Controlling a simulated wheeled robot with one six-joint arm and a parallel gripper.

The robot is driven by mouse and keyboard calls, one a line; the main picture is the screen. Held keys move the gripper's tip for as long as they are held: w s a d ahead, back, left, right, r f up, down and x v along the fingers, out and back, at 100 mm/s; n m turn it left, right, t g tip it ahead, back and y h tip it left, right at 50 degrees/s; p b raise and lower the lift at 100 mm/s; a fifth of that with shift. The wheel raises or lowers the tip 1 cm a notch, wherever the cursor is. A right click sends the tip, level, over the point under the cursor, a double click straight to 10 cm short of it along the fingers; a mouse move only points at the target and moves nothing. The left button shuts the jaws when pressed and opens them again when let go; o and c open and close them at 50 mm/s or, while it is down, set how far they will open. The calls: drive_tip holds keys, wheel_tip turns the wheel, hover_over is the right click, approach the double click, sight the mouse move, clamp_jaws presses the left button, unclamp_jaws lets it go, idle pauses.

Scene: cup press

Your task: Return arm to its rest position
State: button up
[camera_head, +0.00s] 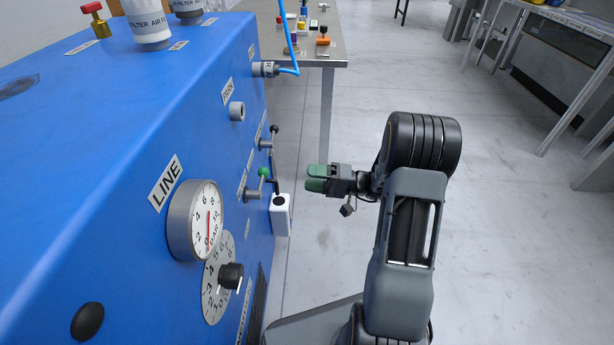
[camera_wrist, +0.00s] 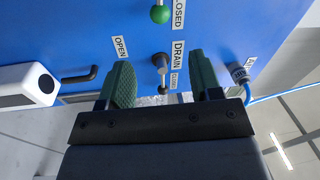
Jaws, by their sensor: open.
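My gripper (camera_head: 317,178) is a dark body with two green fingers, held in front of the blue machine and to the right of its face in the head view. In the wrist view my gripper (camera_wrist: 160,88) has its green fingers apart, with nothing held between them. Beyond the fingertips is the machine's face (camera_wrist: 215,30) with a grey drain lever (camera_wrist: 161,62) and a green knob (camera_wrist: 160,14). The green-knobbed lever (camera_head: 263,172) also shows in the head view. I see clear space between the fingers and the machine there.
The blue machine (camera_head: 110,150) fills the left, with a LINE gauge (camera_head: 207,220) and a black dial knob (camera_head: 231,276). A white box (camera_head: 281,214) sits by its face. A blue hose (camera_head: 290,40) hangs near a metal table (camera_head: 325,48).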

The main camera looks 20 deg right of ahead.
idle(0.4)
drive_tip(key=s+a+r+n+g+h+p, duration=0.1)
drive_tip(key=s+a+r+g+h+p, duration=0.2)
drive_tip(key=r+p, duration=0.35)
drive_tip(key=s+a+r+n+g+h+p, duration=0.1)
drive_tip(key=s+a+r+g+h+p, duration=0.1)
drive_tip(key=s+r+p, duration=0.4)
drive_tip(key=s+a+r+n+g+h+p, duration=0.1)
drive_tip(key=s+a+r+g+h+p, duration=0.15)
drive_tip(key=r+p, duration=0.45)
drive_tip(key=s+d+r+t+h+p, duration=0.2)
drive_tip(key=r+h+p, duration=0.3)
drive_tip(key=r+p, duration=0.3)
drive_tip(key=s+d+r+t+h+p, duration=0.2)
drive_tip(key=r+h+p, duration=0.3)
drive_tip(key=r+p, duration=0.4)
drive_tip(key=d+v, duration=0.1)
drive_tip(key=v, duration=0.4)
drive_tip(key=shift+r, duration=0.4)
drive_tip(key=shift+w+d+m+t+h, duration=0.1)
drive_tip(key=shift+d+m+t+h, duration=0.05)
drive_tip(key=shift+m+t+h, duration=0.15)
